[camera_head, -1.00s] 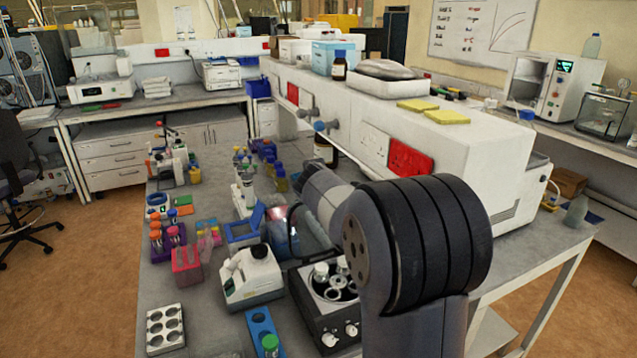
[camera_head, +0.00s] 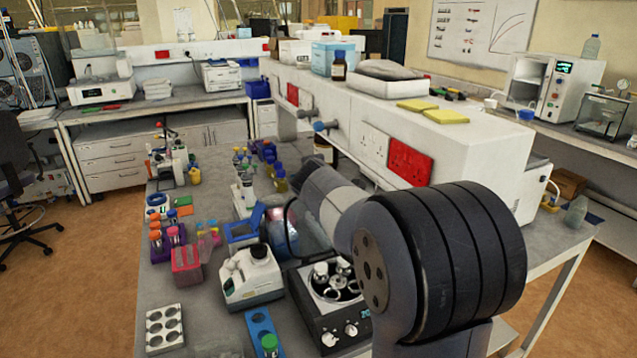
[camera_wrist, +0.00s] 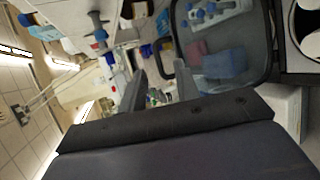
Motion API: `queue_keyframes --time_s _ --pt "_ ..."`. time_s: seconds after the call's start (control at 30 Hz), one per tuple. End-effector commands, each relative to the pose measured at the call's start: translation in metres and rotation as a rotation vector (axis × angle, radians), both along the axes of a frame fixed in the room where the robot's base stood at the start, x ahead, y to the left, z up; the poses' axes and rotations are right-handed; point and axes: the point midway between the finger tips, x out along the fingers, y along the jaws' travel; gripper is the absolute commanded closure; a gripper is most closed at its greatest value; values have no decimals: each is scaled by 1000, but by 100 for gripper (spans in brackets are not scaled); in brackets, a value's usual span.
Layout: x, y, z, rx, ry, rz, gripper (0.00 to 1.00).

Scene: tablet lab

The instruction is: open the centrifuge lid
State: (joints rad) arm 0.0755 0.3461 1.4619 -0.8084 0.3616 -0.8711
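The centrifuge (camera_head: 322,318) is a dark box with a pale control front and two knobs, on the bench left of my arm. Its bowl is uncovered and shows a rotor (camera_head: 335,283) with metal holders. The clear, dark-rimmed lid (camera_head: 284,232) stands raised behind the bowl. In the wrist view the lid (camera_wrist: 225,75) fills the upper right, and bench items show through it. My gripper (camera_wrist: 158,75) has its two fingers apart, one beside the lid's rim; I cannot tell whether they touch. In the head view my arm hides the fingers.
A white instrument (camera_head: 250,276) stands close left of the centrifuge. A blue rack (camera_head: 262,333) with a green-capped tube is in front of it. A pink box (camera_head: 186,266) and a white well block (camera_head: 165,328) lie further left. The white raised shelf (camera_head: 440,150) borders the right side.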

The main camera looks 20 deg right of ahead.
Motion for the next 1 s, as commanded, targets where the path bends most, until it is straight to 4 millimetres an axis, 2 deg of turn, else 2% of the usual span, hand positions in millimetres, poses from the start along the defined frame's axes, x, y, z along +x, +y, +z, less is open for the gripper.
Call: queue_keyframes --time_s 0.2,0.43,0.6,0.87,1.0 --pt "-33 13 19 1 -5 2 69" --pt "-57 22 33 0 -4 1 69" --pt "-64 25 37 -1 -2 2 69" --pt "-65 25 37 -1 -2 1 69" --pt "-63 24 38 19 -2 -16 79"
